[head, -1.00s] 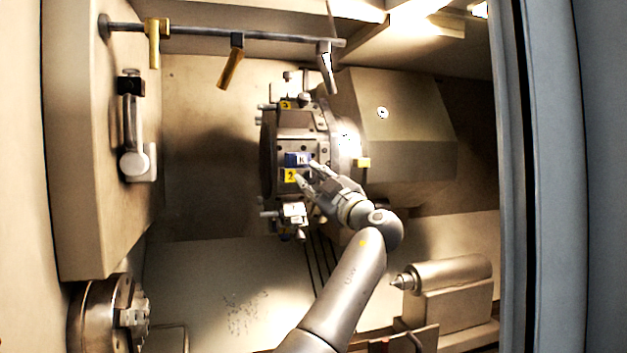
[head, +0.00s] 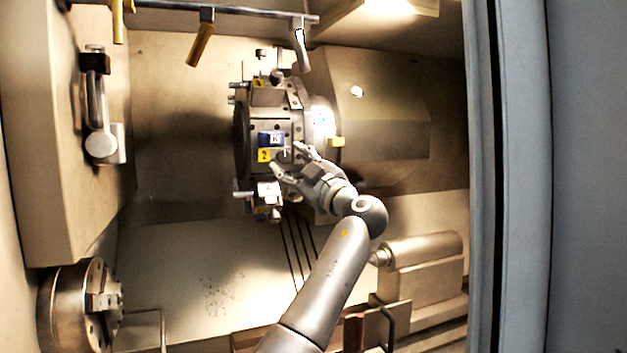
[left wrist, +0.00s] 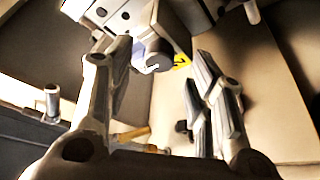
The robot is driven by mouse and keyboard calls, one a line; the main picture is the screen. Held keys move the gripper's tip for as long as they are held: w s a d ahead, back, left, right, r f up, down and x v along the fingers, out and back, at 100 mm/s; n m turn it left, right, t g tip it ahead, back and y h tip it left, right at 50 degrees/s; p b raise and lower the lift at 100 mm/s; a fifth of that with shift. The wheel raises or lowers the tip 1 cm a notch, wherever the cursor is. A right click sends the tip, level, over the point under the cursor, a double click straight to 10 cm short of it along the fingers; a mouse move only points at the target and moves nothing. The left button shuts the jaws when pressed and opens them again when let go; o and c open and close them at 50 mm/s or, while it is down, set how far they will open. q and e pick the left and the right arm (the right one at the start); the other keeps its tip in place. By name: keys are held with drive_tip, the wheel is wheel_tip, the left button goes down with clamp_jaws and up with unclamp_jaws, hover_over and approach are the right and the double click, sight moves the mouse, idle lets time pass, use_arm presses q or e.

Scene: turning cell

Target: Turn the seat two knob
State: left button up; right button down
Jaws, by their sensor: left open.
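The seat two knob (head: 285,156) is a small dark round knob on the front of the turret (head: 270,98), just right of the yellow label "2" (head: 264,155). My left gripper (head: 287,158) is open, its fingertips spread on either side of the knob in the head view. In the left wrist view the grey knob (left wrist: 152,58) with a pale mark on its end shows beyond and between the open fingers (left wrist: 160,75). No contact with the knob shows. Part of the yellow label (left wrist: 183,61) is beside it. My right gripper is not in view.
A blue label "K" (head: 271,139) is above label 2. A holder block (head: 269,191) sticks out below. A rail with hanging handles (head: 201,45) runs above. The tailstock (head: 420,262) is lower right, the chuck (head: 75,305) lower left. A door edge (head: 485,180) stands at right.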

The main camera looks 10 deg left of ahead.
use_arm(q)
drive_tip(key=v, duration=0.9)
drive_tip(key=shift+f, duration=0.1)
